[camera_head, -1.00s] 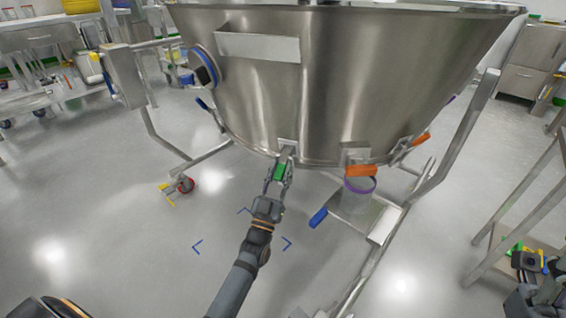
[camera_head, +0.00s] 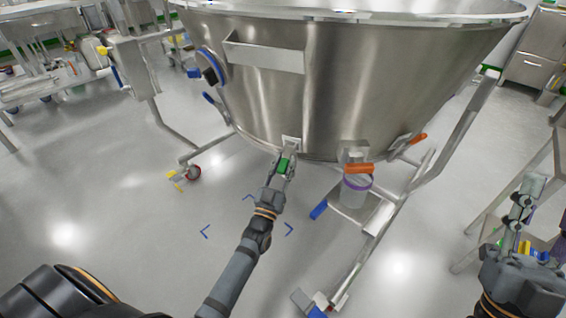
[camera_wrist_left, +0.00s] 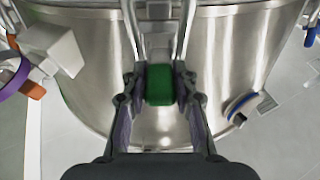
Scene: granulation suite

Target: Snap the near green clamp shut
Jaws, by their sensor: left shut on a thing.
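The near green clamp (camera_head: 283,164) hangs at the lower rim of the big steel bowl (camera_head: 400,80). My left gripper (camera_head: 281,171) is shut on its green handle, below the rim. In the left wrist view the green handle (camera_wrist_left: 159,85) sits between the two fingers of my left gripper (camera_wrist_left: 160,92), with the steel latch wires running up above it. Parts of the handle are hidden by the fingers. My right gripper (camera_head: 522,203) is at the right edge of the head view, away from the bowl; its finger opening is unclear.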

